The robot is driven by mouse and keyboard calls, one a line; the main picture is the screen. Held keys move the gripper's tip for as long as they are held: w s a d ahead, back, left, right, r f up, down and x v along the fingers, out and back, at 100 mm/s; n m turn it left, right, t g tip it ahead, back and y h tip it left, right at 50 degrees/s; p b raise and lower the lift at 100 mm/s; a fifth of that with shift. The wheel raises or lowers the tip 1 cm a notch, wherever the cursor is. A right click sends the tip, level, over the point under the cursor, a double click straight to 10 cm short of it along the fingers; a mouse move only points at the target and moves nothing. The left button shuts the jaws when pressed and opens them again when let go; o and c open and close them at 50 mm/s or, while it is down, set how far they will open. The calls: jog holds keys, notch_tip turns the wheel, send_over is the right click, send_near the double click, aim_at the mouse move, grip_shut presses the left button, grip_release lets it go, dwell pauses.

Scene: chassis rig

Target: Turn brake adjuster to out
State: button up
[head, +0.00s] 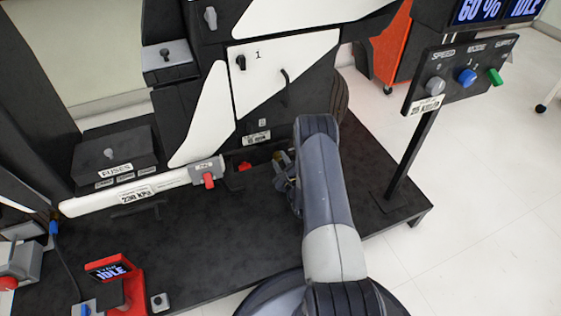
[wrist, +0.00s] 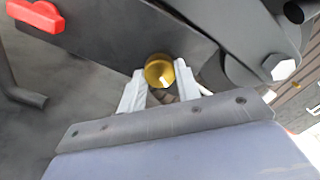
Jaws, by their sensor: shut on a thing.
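A brass-coloured round knob (wrist: 160,70), which looks like the brake adjuster, sits on a dark bar in the wrist view. My gripper (wrist: 160,80) has its two pale fingers on either side of the knob and is shut on it. In the head view my gripper (head: 284,175) reaches in low beside the chassis, left of my arm. The knob is mostly hidden there. No out mark on the adjuster can be read.
A red handle (wrist: 36,15) is at the wrist view's upper left, with a grey hex bolt (wrist: 279,67) at right. A control panel (head: 460,82) stands on a post at right.

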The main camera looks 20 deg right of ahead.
jog(key=shift+f, duration=0.1)
jog(key=shift+n+b, duration=0.95)
jog(key=shift+n, duration=0.15)
jog(key=n+b, duration=0.2)
jog(key=n, duration=0.1)
jog(key=shift+n, duration=0.3)
jog(key=n+b, duration=0.3)
jog(key=n, duration=0.2)
jog(key=n+b, duration=0.1)
jog(key=n, duration=0.5)
jog(key=shift+n, duration=0.4)
jog(key=n, duration=0.6)
jog(key=shift+r, duration=0.2)
jog(key=shift+n, duration=0.3)
jog(key=o, duration=1)
jog(key=shift+c, duration=0.2)
